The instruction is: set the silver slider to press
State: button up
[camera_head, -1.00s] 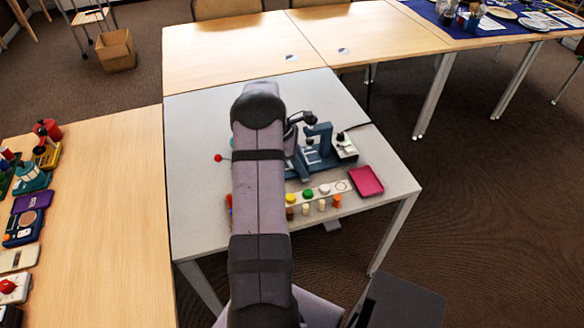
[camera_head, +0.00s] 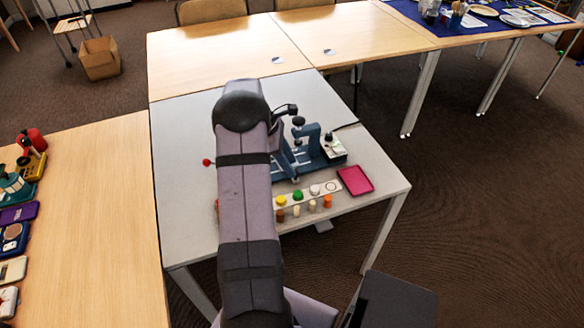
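A blue-grey machine (camera_head: 316,150) stands on the grey table, just right of my arm. It has an upright post with a black knob on top and a pale box with a dark knob (camera_head: 333,146) at its right end. The silver slider cannot be made out at this size; part of the machine's left side is behind my arm. My arm (camera_head: 243,185) reaches forward over the table, left of the machine. My gripper is hidden behind the arm, so its fingers and any contact do not show.
In front of the machine lies a strip with several coloured pegs and discs (camera_head: 298,196). A magenta tray (camera_head: 355,180) is to its right. A red ball on a rod (camera_head: 207,162) sticks out left of my arm. The grey table (camera_head: 185,210) is bare at front left.

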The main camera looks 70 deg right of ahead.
jog(key=v, duration=0.4)
jog(key=shift+w+r+b, duration=0.15)
jog(key=shift+r+b, duration=0.15)
